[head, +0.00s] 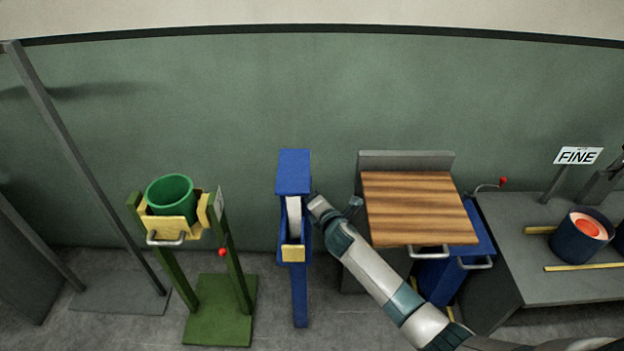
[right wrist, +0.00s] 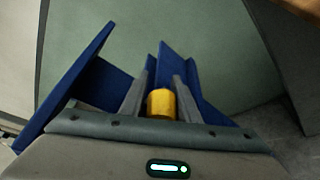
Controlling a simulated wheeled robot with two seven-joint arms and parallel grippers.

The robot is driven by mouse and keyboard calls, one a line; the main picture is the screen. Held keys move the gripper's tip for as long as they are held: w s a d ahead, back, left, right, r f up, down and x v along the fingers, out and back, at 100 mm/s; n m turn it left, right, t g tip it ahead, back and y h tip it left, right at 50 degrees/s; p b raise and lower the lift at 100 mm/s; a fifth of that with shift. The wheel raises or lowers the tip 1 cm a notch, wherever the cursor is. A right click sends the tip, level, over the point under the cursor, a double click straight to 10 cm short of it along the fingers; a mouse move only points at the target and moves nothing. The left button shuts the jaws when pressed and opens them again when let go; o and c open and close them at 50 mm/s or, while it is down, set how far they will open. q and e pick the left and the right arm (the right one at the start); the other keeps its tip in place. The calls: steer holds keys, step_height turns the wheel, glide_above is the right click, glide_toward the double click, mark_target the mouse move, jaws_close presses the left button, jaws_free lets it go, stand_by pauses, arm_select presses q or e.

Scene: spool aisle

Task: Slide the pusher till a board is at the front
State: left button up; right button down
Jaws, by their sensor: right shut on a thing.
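A narrow blue stand (head: 294,172) rises in the middle of the head view, with a pale upright piece (head: 294,215) in its slot and a yellow block (head: 293,254) at its near end. I cannot tell whether the pale piece is a board. My right gripper (head: 318,205) is at the stand's right side. In the right wrist view its fingers (right wrist: 163,88) are shut on a yellow cylindrical knob (right wrist: 161,104) between blue panels. The gripper hides the knob in the head view, and I cannot see clearly what it joins. My left gripper is not in view.
A green bin (head: 171,192) sits in a stand on the left. A striped wooden top (head: 418,207) and a blue cart (head: 443,281) stand right of my arm. A grey bench (head: 548,280) carries a dark pot (head: 580,236). Floor is clear between the green and blue stands.

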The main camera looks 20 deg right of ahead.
steer(key=s+a+p, duration=0.1)
steer(key=s, duration=0.5)
steer(key=shift+s+a+f, duration=0.25)
steer(key=c, duration=1.4)
jaws_free()
steer(key=shift+w, duration=0.1)
steer(key=shift+r, duration=0.1)
steer(key=a+b+v, duration=0.1)
steer(key=b+v, duration=0.1)
steer(key=v, duration=1.5)
steer(key=shift+d, duration=0.5)
